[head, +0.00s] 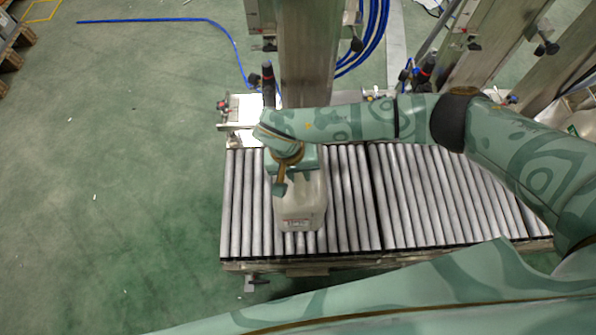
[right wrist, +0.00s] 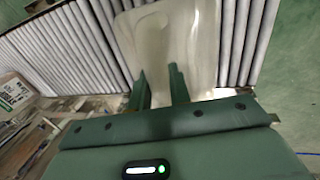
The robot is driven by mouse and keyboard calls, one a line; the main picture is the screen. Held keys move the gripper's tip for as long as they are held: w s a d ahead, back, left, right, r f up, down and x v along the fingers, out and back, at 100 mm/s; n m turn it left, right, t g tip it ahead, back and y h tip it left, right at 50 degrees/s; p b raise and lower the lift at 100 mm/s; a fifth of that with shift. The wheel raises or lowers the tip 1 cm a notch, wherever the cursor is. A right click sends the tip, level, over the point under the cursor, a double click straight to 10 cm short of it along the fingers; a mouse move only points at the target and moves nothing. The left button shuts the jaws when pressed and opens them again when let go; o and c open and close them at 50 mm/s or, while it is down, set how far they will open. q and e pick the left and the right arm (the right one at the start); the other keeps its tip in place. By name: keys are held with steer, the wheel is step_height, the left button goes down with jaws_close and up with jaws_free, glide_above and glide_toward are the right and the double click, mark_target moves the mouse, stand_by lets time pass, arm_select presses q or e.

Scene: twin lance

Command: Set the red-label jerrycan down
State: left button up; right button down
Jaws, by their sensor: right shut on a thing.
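A whitish, translucent jerrycan (head: 303,205) stands upright at the roller conveyor, near its left end. A small label shows low on its near side, too small to read; a little red seems to show on it. My right gripper (head: 284,178) is over the top of the can and shut on it; its hand hides the handle and cap. In the right wrist view the two fingers (right wrist: 160,88) reach to the can's pale body (right wrist: 180,35), with rollers on both sides. I cannot tell whether its base touches the rollers. My left gripper is not in view.
The roller conveyor (head: 415,200) runs right with free rollers beside the can. A metal post (head: 306,55) and fittings stand behind it. Another pale container (head: 583,122) shows at the far right. Blue hose (head: 225,35) lies on the open green floor at left.

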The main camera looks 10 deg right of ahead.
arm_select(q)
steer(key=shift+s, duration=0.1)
arm_select(e)
steer(key=c, duration=1.3)
jaws_free()
arm_select(q)
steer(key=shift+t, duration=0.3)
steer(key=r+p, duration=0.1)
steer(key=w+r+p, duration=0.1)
steer(key=p, duration=0.1)
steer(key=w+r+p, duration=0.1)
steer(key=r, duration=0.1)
steer(key=shift+p, duration=0.35)
arm_select(e)
step_height(320, 180, up, 12)
steer(key=a, duration=0.2)
steer(key=shift+w+a, duration=0.15)
steer(key=shift+w, duration=0.05)
steer(key=shift+f, duration=0.1)
